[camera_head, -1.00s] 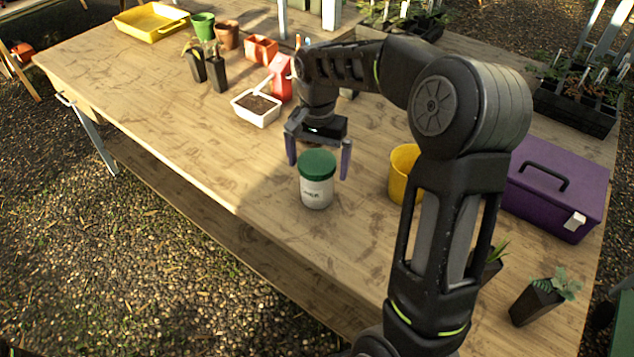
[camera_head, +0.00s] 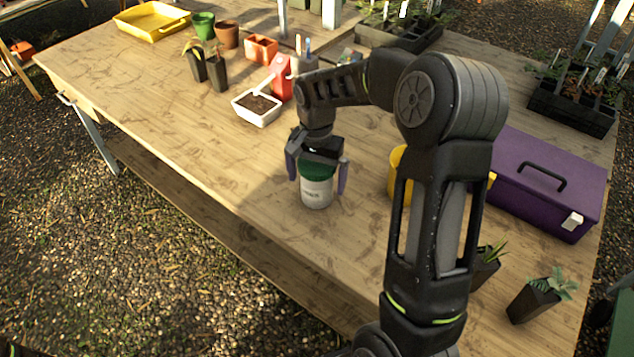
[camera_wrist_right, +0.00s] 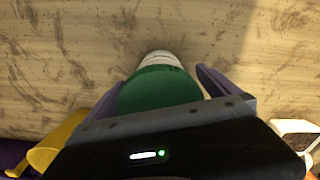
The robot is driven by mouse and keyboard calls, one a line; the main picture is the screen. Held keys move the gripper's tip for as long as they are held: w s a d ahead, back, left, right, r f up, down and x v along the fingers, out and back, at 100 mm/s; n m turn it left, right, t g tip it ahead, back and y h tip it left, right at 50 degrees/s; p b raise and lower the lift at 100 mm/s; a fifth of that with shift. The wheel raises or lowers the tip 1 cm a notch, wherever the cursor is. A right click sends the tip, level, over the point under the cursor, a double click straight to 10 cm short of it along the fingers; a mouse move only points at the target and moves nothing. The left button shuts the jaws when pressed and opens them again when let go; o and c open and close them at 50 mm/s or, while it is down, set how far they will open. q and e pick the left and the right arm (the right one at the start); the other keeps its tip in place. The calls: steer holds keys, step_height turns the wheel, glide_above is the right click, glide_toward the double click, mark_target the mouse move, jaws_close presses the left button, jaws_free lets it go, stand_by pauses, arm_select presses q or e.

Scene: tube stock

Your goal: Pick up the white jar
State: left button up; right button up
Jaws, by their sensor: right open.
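The white jar (camera_head: 317,192) with a green lid stands upright on the wooden table. My right gripper (camera_head: 317,178) is over it from above, with its purple-grey fingers apart on either side of the jar. The gripper body hides part of the lid in the head view. In the right wrist view, the green lid (camera_wrist_right: 160,89) and a strip of the white jar (camera_wrist_right: 160,58) show between the open fingers. Gaps show between the fingers and the jar in the head view. My left gripper is in neither view.
A purple toolbox (camera_head: 545,190) is farther right. The table left of the jar is clear.

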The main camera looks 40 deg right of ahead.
steer(key=c, duration=1.5)
